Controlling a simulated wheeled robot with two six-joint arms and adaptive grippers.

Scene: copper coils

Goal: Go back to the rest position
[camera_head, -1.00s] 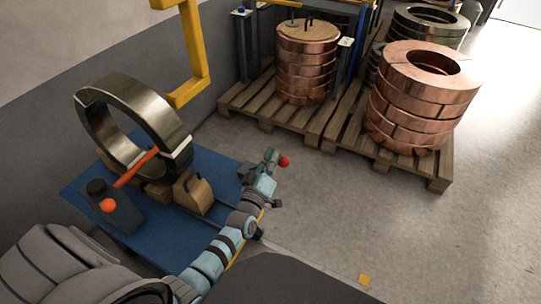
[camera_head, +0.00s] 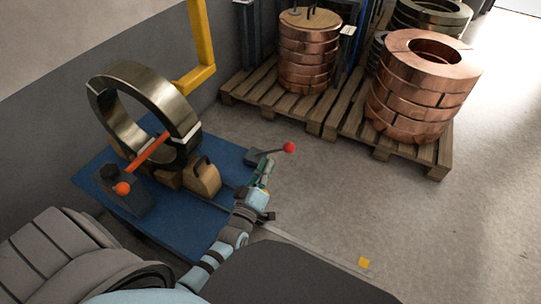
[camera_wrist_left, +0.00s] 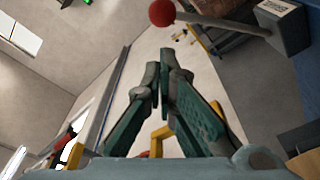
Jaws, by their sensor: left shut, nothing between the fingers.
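My left gripper (camera_head: 267,170) is shut and empty at the front right of the blue table, with its arm coming in from the lower left. In the left wrist view its green fingers (camera_wrist_left: 163,68) meet at the tips. Just beyond it is a lever with a red ball knob (camera_head: 289,147), apart from the fingers. The knob also shows in the left wrist view (camera_wrist_left: 162,12), at the top, on a rod from a grey box (camera_wrist_left: 285,27). My right gripper is not in view.
The blue table (camera_head: 225,155) bears an upright metal coil (camera_head: 178,107), a wooden block (camera_head: 203,179) and a dark box with an orange-tipped handle (camera_head: 128,193). Copper coils (camera_head: 418,90) stand on wooden pallets (camera_head: 385,151) behind. Floor to the right is clear.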

